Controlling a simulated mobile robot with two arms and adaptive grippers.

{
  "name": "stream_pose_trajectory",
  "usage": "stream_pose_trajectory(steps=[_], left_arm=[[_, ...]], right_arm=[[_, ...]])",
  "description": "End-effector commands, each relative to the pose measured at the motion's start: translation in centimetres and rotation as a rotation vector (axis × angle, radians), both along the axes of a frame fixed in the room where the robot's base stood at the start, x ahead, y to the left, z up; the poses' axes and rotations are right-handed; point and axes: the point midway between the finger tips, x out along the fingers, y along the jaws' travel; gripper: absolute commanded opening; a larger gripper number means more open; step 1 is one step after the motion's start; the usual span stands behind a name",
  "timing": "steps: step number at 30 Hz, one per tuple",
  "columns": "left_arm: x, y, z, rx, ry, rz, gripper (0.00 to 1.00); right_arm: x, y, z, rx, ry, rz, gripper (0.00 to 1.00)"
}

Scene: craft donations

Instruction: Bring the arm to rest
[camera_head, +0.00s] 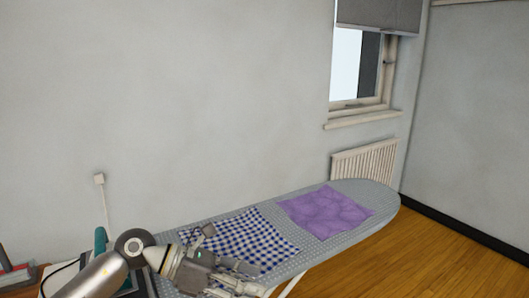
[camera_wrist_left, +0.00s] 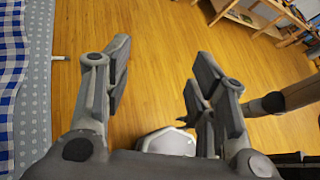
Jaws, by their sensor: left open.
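My left arm comes in from the lower left in the head view. Its gripper (camera_head: 236,276) is over the near edge of the ironing board, beside the blue checked cloth. In the left wrist view the two fingers of this gripper (camera_wrist_left: 158,70) stand wide apart with nothing between them, and wooden floor shows behind. The blue-and-white checked cloth (camera_head: 240,238) lies flat on the board, partly hidden by the gripper. It also shows at the left edge of the left wrist view (camera_wrist_left: 12,60). My right gripper is in neither view.
The grey dotted ironing board (camera_head: 376,196) also bears a flat purple cloth (camera_head: 325,211). A teal item (camera_head: 100,240) stands behind my arm at left. A radiator (camera_head: 364,160) is on the back wall. Wooden shelving (camera_wrist_left: 250,14) is at upper right in the wrist view. Floor (camera_head: 425,262) at right is clear.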

Motion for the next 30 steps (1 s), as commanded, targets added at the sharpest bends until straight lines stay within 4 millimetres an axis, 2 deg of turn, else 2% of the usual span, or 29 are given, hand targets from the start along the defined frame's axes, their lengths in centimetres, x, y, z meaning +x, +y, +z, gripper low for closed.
stream_pose_trajectory(steps=[1,3,7,11,15,17,19,23,26,29,30], left_arm=[[-0.7,-1.8,1.0,-0.124,0.043,0.030,0.52],[-1.0,-3.5,3.1,-0.302,0.109,0.091,0.52],[-0.8,-4.5,6.9,-0.619,0.264,0.228,0.52],[0.5,-2.8,9.3,-0.913,0.455,0.398,0.52],[2.5,1.1,9.1,-1.198,0.693,0.618,0.52],[3.2,3.2,8.1,-1.308,0.800,0.724,0.52],[3.7,5.7,6.2,-1.426,0.928,0.854,0.52],[3.5,10.2,0.8,-1.613,1.175,1.123,0.52],[1.8,13.2,-4.5,-1.722,1.364,1.355,0.52],[-1.3,15.4,-10.1,-1.798,1.551,1.607,0.52],[-3.0,16.1,-12.2,-1.817,1.621,1.709,0.52]], right_arm=[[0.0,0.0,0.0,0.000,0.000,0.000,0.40],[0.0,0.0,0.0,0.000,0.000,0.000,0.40],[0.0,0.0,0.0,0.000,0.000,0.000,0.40],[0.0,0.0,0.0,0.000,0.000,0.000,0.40],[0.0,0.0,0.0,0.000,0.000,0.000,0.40],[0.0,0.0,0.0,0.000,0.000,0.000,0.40],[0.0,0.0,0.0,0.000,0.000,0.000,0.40],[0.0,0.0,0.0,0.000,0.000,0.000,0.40],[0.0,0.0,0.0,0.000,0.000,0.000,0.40],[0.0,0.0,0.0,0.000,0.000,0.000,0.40],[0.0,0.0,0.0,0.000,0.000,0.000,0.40]])
